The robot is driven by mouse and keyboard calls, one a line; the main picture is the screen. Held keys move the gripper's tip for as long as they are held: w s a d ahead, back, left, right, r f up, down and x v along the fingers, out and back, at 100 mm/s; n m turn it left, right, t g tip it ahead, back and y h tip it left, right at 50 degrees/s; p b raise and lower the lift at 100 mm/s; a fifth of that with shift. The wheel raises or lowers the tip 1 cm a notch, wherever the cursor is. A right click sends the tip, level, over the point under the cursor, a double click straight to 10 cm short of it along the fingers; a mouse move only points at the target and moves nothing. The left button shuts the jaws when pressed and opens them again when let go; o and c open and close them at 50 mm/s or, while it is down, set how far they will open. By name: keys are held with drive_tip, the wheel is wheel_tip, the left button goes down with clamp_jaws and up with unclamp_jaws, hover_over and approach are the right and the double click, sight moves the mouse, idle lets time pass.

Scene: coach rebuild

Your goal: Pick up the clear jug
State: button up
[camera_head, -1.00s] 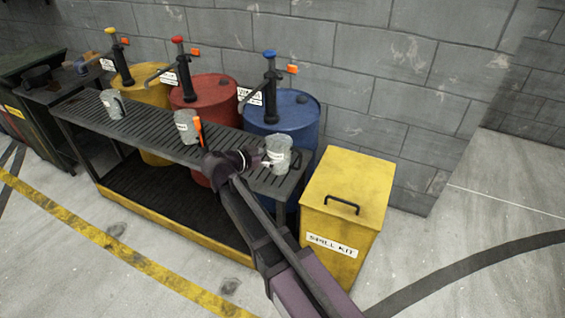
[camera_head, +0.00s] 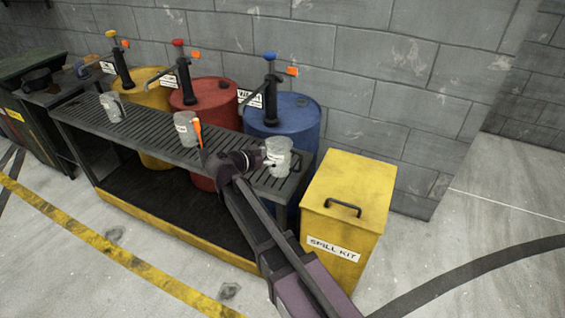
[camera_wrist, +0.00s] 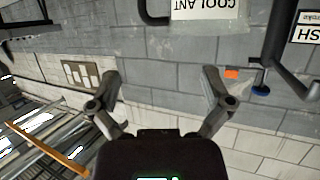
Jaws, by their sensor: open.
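Three clear, cloudy jugs with white labels stand upright on the slatted bench (camera_head: 150,145): a left jug (camera_head: 112,106), a middle jug (camera_head: 184,128) and a right jug (camera_head: 279,155). My gripper (camera_head: 262,160) is at the left side of the right jug, at about its height; the head view does not show clearly whether they touch. In the wrist view, which is upside down, my gripper (camera_wrist: 162,82) is open with nothing between its fingers. A jug labelled COOLANT (camera_wrist: 232,12) with a dark handle (camera_wrist: 152,14) is cut off at the top edge, apart from the fingers.
Yellow (camera_head: 152,84), red (camera_head: 205,98) and blue (camera_head: 295,120) drums with hand pumps stand behind the bench against a block wall. A yellow spill kit box (camera_head: 345,190) stands right of the bench. An orange-handled object (camera_head: 198,133) is beside the middle jug. The front floor is open.

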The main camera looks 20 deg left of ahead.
sight(293, 151)
drive_tip(key=shift+b+x, duration=0.6)
drive_tip(key=shift+x, duration=1.7)
drive_tip(key=shift+w, duration=0.1)
drive_tip(key=b+x, duration=0.1)
drive_tip(key=x, duration=0.3)
drive_tip(key=shift+w+a+f+b, duration=0.1)
drive_tip(key=shift+a+f+b, duration=0.1)
drive_tip(key=shift+b, duration=0.2)
drive_tip(key=shift+w+d, duration=0.25)
drive_tip(key=shift+w, duration=0.15)
